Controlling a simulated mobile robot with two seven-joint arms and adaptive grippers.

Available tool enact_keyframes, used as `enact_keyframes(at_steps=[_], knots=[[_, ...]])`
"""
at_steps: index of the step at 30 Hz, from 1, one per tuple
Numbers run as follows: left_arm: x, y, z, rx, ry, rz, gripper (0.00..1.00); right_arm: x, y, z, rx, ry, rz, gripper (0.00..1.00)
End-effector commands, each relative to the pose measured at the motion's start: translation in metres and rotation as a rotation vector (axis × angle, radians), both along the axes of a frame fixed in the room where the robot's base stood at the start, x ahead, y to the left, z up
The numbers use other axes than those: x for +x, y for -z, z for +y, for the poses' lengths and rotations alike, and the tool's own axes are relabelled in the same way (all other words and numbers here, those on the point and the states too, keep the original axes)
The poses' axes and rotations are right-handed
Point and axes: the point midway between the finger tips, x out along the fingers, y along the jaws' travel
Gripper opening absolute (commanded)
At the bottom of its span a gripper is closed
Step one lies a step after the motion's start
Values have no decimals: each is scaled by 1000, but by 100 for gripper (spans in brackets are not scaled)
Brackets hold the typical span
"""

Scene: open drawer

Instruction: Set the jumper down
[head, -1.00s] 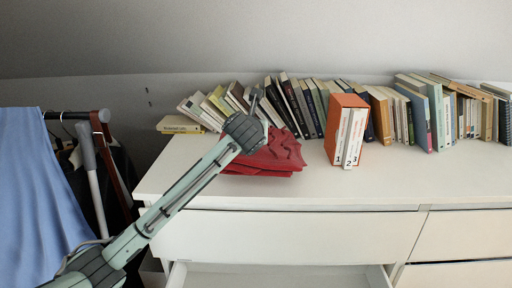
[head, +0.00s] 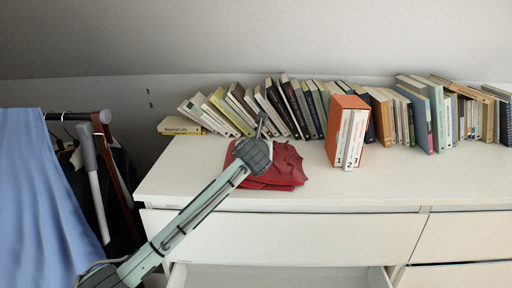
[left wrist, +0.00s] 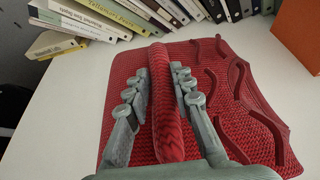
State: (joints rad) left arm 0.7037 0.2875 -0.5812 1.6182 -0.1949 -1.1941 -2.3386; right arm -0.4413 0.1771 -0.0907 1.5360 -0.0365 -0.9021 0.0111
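The red knitted jumper (head: 285,165) is folded and lies on the white dresser top (head: 400,185), in front of the row of books. In the left wrist view the jumper (left wrist: 225,80) spreads under my left gripper (left wrist: 160,72), with wavy raised red strips on its right part. The gripper's two fingers stand on either side of an upright red fold and appear closed against it. In the head view my left gripper (head: 254,153) is over the jumper's left part, and its fingertips are hidden there. My right gripper is not in view.
Leaning books (head: 290,105) line the back, and an orange box set (head: 347,130) stands right of the jumper. The dresser top's front right is clear. A drawer (head: 275,277) below is open. A clothes rack with a blue garment (head: 40,200) stands at the left.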

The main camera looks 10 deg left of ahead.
Motion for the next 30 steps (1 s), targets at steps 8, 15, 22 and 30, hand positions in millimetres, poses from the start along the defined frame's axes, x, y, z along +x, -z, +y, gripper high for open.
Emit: enact_keyframes(at_steps=[8,15,22,30], knots=[[0,0,0,0,0,0,43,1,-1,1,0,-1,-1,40],[-3,-4,-1,-1,1,-2,43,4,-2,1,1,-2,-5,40],[-38,-19,-8,1,3,-4,43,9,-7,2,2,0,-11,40],[-88,-40,-18,0,3,-2,43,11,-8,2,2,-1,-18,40]])
